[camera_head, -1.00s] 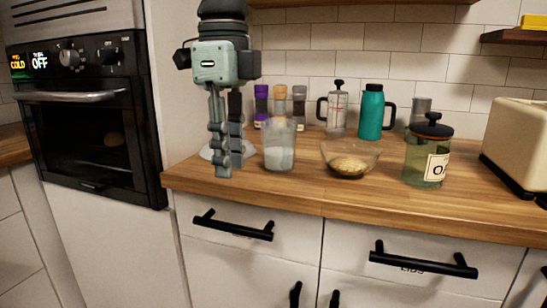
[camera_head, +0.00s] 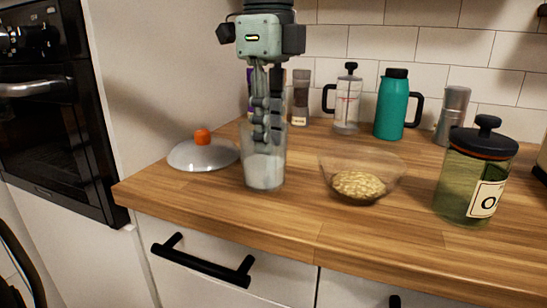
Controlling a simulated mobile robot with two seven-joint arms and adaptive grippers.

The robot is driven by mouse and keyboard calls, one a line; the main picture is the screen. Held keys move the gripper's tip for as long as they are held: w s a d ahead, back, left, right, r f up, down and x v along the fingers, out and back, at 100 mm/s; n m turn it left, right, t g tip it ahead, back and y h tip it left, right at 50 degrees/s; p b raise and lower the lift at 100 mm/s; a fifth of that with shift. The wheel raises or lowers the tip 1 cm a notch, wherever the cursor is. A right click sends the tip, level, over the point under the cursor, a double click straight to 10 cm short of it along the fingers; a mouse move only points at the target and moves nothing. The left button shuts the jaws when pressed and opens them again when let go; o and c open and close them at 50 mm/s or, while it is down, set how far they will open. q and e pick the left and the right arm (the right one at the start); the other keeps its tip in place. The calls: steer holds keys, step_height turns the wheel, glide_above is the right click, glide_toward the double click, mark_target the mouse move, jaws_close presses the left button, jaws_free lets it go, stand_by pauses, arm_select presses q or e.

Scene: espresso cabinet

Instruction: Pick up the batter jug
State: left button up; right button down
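The glass jug (camera_head: 263,172) with pale, whitish contents stands upright on the wooden counter near its front edge; I take it to be the batter jug. My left gripper (camera_head: 266,138) hangs fingers down at the jug, and its fingers overlap the jug's upper part in the picture. The fingers hide part of the rim. I cannot tell whether they are in front of the glass, over it or touching it. The fingers appear nearly edge-on, so their gap is unclear. My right gripper is not in view.
A lid with an orange knob (camera_head: 202,153) lies left of the jug. A glass bowl of grains (camera_head: 359,184) and a green jar (camera_head: 463,190) stand right. A press (camera_head: 347,102), a teal flask (camera_head: 393,105) and spice bottles (camera_head: 300,98) stand behind.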

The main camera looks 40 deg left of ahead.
mark_target(268, 176)
arm_select(q)
steer(key=shift+s+a+f, duration=0.1)
steer(key=shift+f, duration=0.35)
step_height(268, 176, down, 7)
steer(key=shift+r+p, duration=0.1)
steer(key=shift+p, duration=0.25)
steer(key=shift+c, duration=0.6)
jaws_close()
